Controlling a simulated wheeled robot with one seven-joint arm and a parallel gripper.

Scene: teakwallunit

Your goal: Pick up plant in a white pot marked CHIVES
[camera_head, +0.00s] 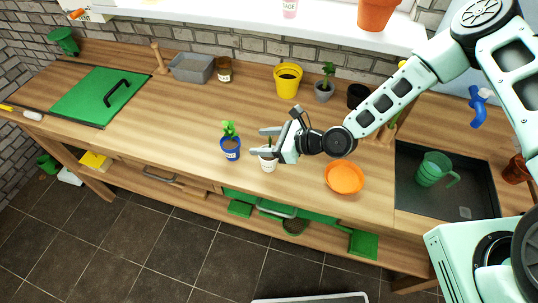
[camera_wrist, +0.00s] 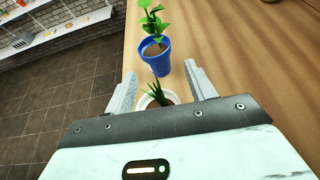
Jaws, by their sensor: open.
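The plant in a white pot (camera_head: 268,164) stands on the wooden bench near its front edge; its marking is too small to read. In the wrist view the white pot (camera_wrist: 146,101) with thin green leaves shows between the fingers, its lower part hidden by my gripper's body. My gripper (camera_head: 266,143) is at the pot in the head view, its fingers spread to either side. In the wrist view my gripper (camera_wrist: 158,82) is open, with a gap visible beside the pot, most clearly on the right.
A blue pot with a leafy plant (camera_head: 231,150) stands close by to the left. An orange dish (camera_head: 344,177) lies to the right, before a dark sink (camera_head: 455,200) holding a green watering can (camera_head: 434,169). A yellow pot (camera_head: 287,80) stands behind.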

